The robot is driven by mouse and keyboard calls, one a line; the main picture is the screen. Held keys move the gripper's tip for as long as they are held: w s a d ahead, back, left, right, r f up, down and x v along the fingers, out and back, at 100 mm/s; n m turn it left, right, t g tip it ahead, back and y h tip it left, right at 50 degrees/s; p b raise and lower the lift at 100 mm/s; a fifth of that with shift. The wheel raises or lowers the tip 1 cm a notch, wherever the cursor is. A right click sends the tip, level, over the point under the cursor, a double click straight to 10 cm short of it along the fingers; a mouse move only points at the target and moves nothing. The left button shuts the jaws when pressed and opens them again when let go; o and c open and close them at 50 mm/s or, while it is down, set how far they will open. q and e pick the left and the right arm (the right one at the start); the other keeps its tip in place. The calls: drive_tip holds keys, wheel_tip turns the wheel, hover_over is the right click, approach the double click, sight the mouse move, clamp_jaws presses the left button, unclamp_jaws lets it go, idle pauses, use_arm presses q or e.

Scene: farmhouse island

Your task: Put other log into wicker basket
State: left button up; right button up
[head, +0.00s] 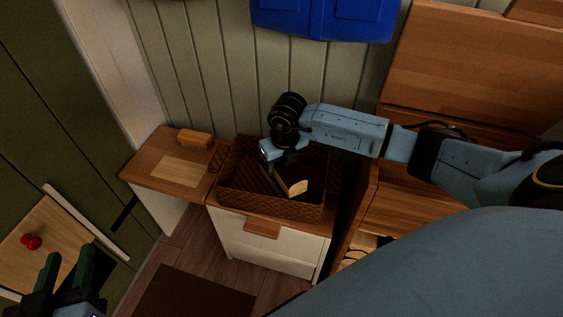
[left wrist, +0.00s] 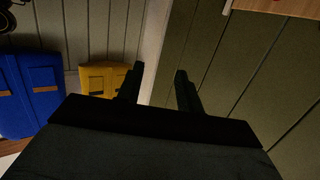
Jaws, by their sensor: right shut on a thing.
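The wicker basket (head: 270,208) stands on a small cabinet against the wall in the head view. My right gripper (head: 272,168) reaches down over the basket from the right, and its fingers are partly hidden. It is shut on a log (head: 298,187), whose pale cut end shows inside the basket. Whether the log touches the basket floor I cannot tell. Brown slatted pieces show in the basket's left part. My left gripper (head: 70,270) is at the lower left of the head view, away from the basket. Its two fingers stand apart and empty in the left wrist view (left wrist: 158,90).
A wooden counter (head: 145,176) with a small orange-brown block (head: 195,138) is left of the basket. Wooden shelving (head: 400,205) stands at the right, with pale log ends low down. A blue container (head: 320,18) is at the top. A yellow container (left wrist: 105,78) shows in the left wrist view.

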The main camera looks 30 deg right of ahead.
use_arm(q)
drive_tip(key=shift+w+d+r, duration=0.1)
drive_tip(key=shift+r, duration=0.45)
use_arm(e)
drive_tip(key=shift+f, duration=0.1)
drive_tip(key=o, duration=1.3)
use_arm(q)
drive_tip(key=shift+f, duration=0.15)
